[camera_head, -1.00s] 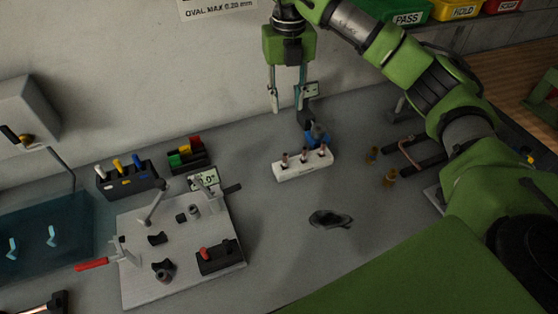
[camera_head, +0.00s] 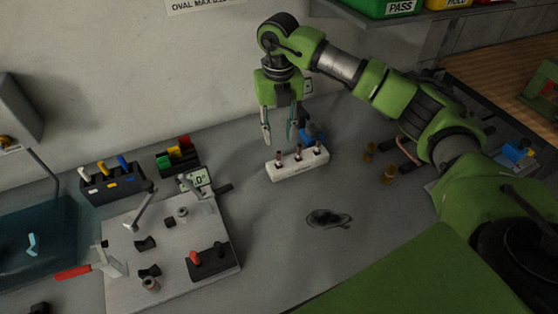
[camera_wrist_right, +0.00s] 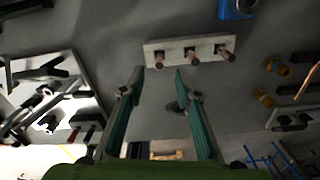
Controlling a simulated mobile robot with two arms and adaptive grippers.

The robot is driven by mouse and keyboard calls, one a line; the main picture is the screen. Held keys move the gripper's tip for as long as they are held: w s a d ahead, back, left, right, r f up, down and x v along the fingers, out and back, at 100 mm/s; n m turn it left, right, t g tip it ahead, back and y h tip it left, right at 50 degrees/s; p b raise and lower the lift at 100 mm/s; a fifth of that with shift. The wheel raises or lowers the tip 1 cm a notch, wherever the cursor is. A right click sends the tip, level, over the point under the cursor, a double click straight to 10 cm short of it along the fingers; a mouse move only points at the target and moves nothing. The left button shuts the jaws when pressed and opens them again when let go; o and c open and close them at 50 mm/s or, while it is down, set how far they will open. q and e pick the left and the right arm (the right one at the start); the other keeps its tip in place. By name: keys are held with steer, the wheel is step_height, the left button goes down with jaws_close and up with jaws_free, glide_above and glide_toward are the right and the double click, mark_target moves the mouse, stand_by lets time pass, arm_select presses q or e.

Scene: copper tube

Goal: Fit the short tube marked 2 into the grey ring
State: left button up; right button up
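A white block (camera_head: 283,173) holds three short copper-coloured tubes upright: a left one (camera_head: 279,158), a middle one (camera_head: 298,153) and a right one (camera_head: 318,147). The number marks are too small to read. In the right wrist view the block (camera_wrist_right: 172,45) lies ahead of the fingertips. My right gripper (camera_head: 278,138) is open and empty, pointing down above the block's left end. Its fingers (camera_wrist_right: 159,78) are spread in the wrist view. A small grey ring-like part (camera_head: 182,214) stands on the light fixture plate (camera_head: 190,285). My left gripper is not in view.
A blue object (camera_head: 315,134) sits behind the white block. Brass pieces (camera_head: 388,175) are at right. The bench between is clear.

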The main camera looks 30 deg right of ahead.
mark_target(279, 152)
step_height(279, 152, down, 3)
steer(key=shift+r, duration=0.15)
steer(key=shift+f+p, duration=0.2)
steer(key=shift+p, duration=0.35)
steer(key=f, duration=0.1)
steer(key=f+p, duration=0.2)
steer(key=shift+s+a+f, duration=0.1)
steer(key=shift+s+f, duration=0.1)
steer(key=shift+s, duration=0.1)
steer(key=shift+w+f, duration=0.1)
steer(key=shift+f, duration=0.6)
jaws_close()
